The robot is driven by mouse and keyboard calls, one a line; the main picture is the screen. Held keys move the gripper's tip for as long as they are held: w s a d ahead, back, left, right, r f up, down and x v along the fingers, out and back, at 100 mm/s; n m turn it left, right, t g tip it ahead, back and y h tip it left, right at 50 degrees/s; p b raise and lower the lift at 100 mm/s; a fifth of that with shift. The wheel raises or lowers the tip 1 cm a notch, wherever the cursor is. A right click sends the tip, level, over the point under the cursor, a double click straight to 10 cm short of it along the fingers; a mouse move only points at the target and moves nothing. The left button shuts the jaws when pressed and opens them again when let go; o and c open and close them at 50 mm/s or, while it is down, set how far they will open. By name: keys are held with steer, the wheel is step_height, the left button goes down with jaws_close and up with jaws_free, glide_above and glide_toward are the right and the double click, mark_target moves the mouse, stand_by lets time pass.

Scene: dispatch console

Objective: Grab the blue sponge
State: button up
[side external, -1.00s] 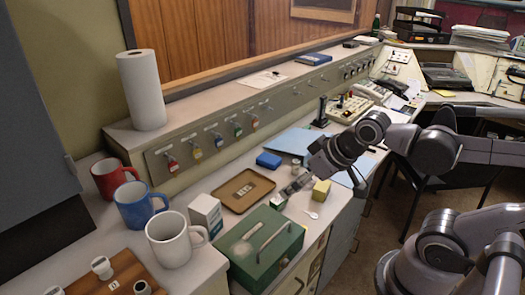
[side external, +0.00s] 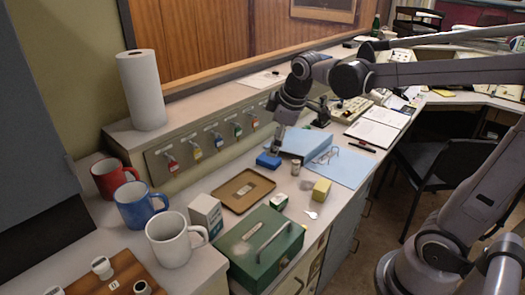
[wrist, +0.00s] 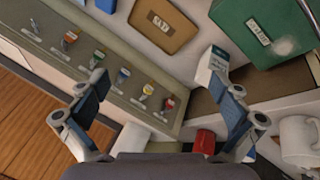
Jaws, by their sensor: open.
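The blue sponge (side external: 268,160) lies on the desk behind the brown tray in the side view. In the wrist view a blue piece that looks like it (wrist: 107,5) shows only at the top edge, left of the tray. My gripper (side external: 277,149) points down close above and behind the sponge in the side view; whether it touches cannot be told. In the wrist view my gripper (wrist: 162,88) has its two fingers wide apart with nothing held between them.
The brown tray (side external: 228,199), green cash box (side external: 245,240) and yellow block (side external: 321,190) stand nearby. A blue binder-like block (side external: 305,143) and small jar (side external: 296,168) are right of the sponge. The key panel (side external: 205,148) rises behind. Mugs stand at left.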

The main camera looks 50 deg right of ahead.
steer(key=w+d+f+n+g, duration=0.1)
steer(key=w+d+n, duration=0.25)
steer(key=w, duration=0.35)
steer(key=n+g+h, duration=0.2)
steer(key=n+g, duration=0.2)
steer(key=n, duration=0.5)
glide_toward(269, 158)
steer(key=x, duration=0.8)
steer(key=shift+f, duration=0.4)
steer(key=c, duration=0.8)
